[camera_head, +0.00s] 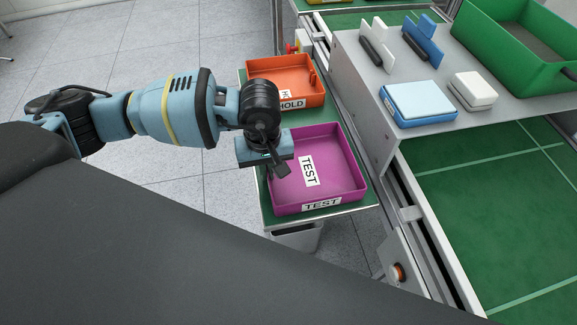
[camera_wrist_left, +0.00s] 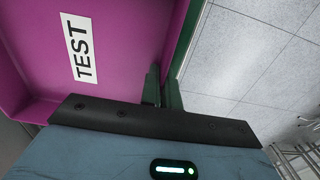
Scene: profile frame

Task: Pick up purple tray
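The purple tray (camera_head: 345,150) lies on the green-topped side table, with white TEST labels on its floor and front wall. My left gripper (camera_head: 279,172) is at the tray's left wall. In the left wrist view, its two dark fingers (camera_wrist_left: 162,92) are close together on either side of the tray wall (camera_wrist_left: 178,38), with the wall between them, and look shut on it. The gripper hides part of the left wall. The tray (camera_wrist_left: 120,75) looks level and at table height. My right gripper is not in view.
An orange HOLD tray (camera_head: 285,68) sits just behind the purple one. The side table's green edge (camera_head: 330,218) shows in front, above a grey bin (camera_head: 298,240). A metal shelf with boxes (camera_head: 418,103) and a green crate (camera_head: 520,50) stands at right, beside a green conveyor (camera_head: 490,220).

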